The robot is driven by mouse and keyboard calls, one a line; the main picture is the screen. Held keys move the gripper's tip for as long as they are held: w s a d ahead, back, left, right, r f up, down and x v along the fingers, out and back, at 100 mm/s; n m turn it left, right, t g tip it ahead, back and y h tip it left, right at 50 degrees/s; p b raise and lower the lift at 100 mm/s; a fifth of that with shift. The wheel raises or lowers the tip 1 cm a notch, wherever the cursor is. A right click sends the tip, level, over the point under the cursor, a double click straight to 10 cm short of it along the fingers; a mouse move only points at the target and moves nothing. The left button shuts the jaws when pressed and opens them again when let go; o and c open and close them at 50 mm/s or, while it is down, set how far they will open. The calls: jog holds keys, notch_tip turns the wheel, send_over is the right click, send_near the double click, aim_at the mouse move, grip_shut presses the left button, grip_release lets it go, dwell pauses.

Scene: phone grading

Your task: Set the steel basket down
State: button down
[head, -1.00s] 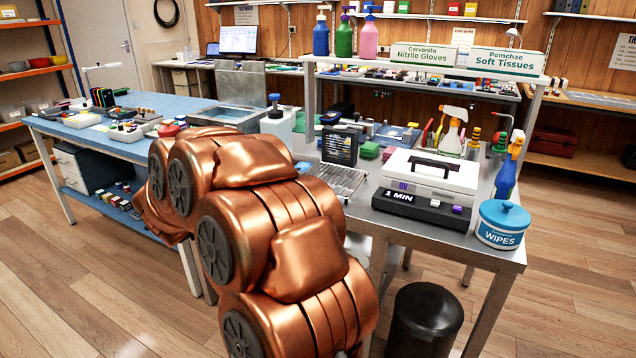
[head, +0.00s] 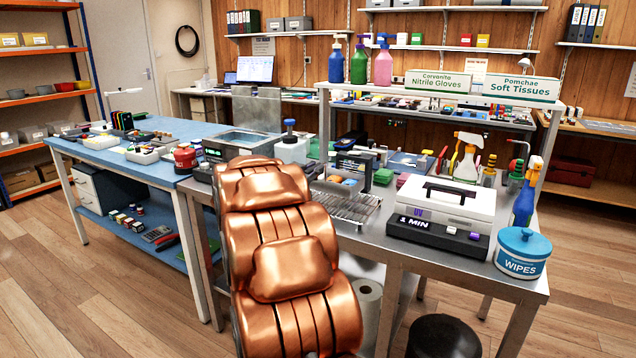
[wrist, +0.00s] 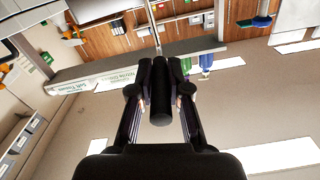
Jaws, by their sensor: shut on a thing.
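In the wrist view my gripper (wrist: 160,72) is shut on a dark cylindrical grip (wrist: 160,106) with a thin metal rod running away from it. It looks like the steel basket's handle. The basket's body cannot be made out in either view. In the head view my copper arm hides my gripper and whatever hangs from it. A wire rack (head: 350,208) lies on the steel bench (head: 440,262), left of the UV box. The cleaner (head: 238,141), with a raised lid, stands behind my arm and is partly covered.
The UV box (head: 450,205) and wipes tub (head: 522,252) fill the bench's right front. A white bottle with a blue top (head: 291,146) stands behind the rack. A blue table (head: 100,155) with trays is at left. A dark bin (head: 443,338) stands on the floor.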

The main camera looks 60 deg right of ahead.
aim_at(317, 179)
jog(key=shift+d, duration=1.2)
jog(key=shift+d+f+b, duration=0.1)
jog(key=shift+f+b, duration=0.55)
jog(key=shift+f, duration=1.3)
jog(key=c, duration=1.1)
grip_release()
jog(key=shift+a, duration=0.2)
jog(key=a, duration=0.7)
jog(key=a+p, duration=0.1)
jog(key=a, duration=0.3)
jog(key=shift+s+a, duration=0.3)
jog(key=shift+a, duration=0.05)
